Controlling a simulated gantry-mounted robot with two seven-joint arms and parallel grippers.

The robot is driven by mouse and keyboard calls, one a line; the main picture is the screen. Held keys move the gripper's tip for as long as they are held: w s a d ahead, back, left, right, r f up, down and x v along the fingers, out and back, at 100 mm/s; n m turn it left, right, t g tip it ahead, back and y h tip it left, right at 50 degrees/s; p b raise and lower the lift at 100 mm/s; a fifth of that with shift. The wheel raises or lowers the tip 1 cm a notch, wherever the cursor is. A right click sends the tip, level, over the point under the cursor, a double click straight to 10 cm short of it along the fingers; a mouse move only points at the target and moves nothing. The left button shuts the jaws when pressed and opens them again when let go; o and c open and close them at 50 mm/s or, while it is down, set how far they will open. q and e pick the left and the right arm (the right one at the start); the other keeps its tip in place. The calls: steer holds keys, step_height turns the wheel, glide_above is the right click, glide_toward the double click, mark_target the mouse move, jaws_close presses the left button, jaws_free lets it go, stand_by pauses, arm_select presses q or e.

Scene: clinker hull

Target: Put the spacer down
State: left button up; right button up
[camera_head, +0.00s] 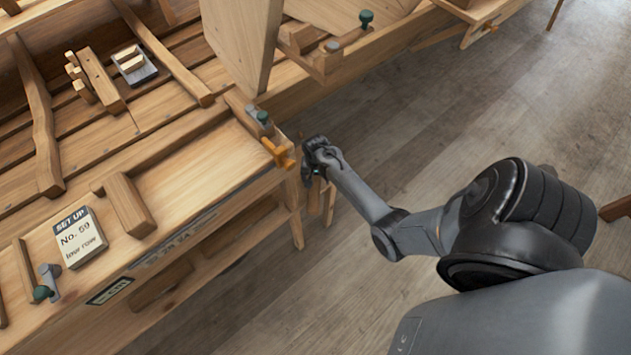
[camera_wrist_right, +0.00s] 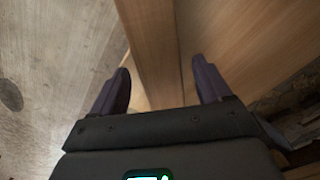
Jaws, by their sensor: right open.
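My right gripper (camera_head: 311,165) is beyond the right end of the wooden bench, close to an orange clamp handle (camera_head: 278,152). In the right wrist view its two dark purple fingers (camera_wrist_right: 163,88) stand wide apart. A pale wooden upright (camera_wrist_right: 150,45) shows beyond and between the fingers; I cannot tell whether it touches them. No piece is clearly recognisable as the spacer. Small pale wooden blocks (camera_head: 131,62) lie in a grey tray (camera_head: 148,73) on the planks. My left gripper is not in view.
Green-knobbed clamps (camera_head: 47,284) sit at the bench edges. A large upright board (camera_head: 241,40) rises at the back. Open floor (camera_head: 400,120) lies right.

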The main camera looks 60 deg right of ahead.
steer(key=shift+f, duration=0.45)
steer(key=c, duration=1.1)
steer(key=shift+c, duration=0.8)
steer(key=shift+r, duration=0.15)
